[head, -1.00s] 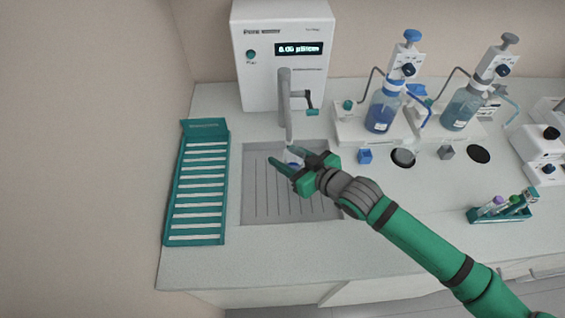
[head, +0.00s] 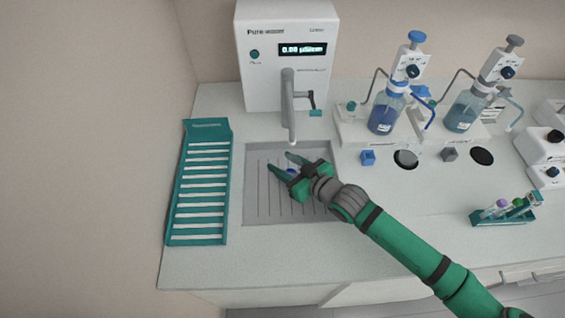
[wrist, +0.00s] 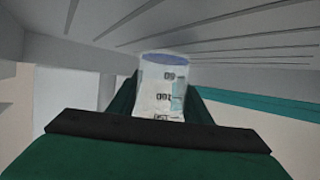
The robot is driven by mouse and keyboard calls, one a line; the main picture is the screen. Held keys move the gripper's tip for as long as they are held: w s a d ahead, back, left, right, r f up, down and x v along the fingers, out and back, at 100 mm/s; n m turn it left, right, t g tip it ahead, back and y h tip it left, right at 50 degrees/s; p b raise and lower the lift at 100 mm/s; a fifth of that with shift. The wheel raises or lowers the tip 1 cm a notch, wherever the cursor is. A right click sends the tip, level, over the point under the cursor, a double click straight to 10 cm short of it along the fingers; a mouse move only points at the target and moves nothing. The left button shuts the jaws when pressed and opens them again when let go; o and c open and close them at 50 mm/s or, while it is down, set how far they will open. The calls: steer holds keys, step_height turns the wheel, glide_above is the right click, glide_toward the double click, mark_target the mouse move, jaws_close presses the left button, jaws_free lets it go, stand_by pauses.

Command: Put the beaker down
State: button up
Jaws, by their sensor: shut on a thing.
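The beaker (wrist: 160,92) is small and clear with printed dark marks and a blue end. In the wrist view it is between the fingers of my gripper, which is shut on it. In the head view my gripper (head: 280,162) is over the ribbed grey drain tray (head: 262,207), in front of the dispenser spout. There only a bit of blue of the beaker (head: 291,171) shows between the fingers; the rest is hidden. I cannot tell whether the beaker touches the tray.
A white water unit (head: 262,78) with a grey spout (head: 289,115) stands behind the tray. A teal slotted rack (head: 199,242) lies to the left. Bottle dispensers (head: 384,115) and a teal tube rack (head: 503,216) are to the right. The front counter is clear.

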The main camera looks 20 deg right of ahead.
mark_target(298, 171)
steer(key=shift+s+f, duration=0.1)
steer(key=shift+f, duration=0.25)
steer(key=shift+f, duration=0.1)
steer(key=o, duration=1)
steer(key=shift+o, duration=0.2)
steer(key=shift+r, duration=0.3)
steer(key=v, duration=1.1)
steer(key=shift+d+r, duration=0.1)
steer(key=shift+r, duration=0.1)
steer(key=shift+s+d+r, duration=0.1)
steer(key=shift+s+r, duration=0.2)
steer(key=shift+s, duration=0.1)
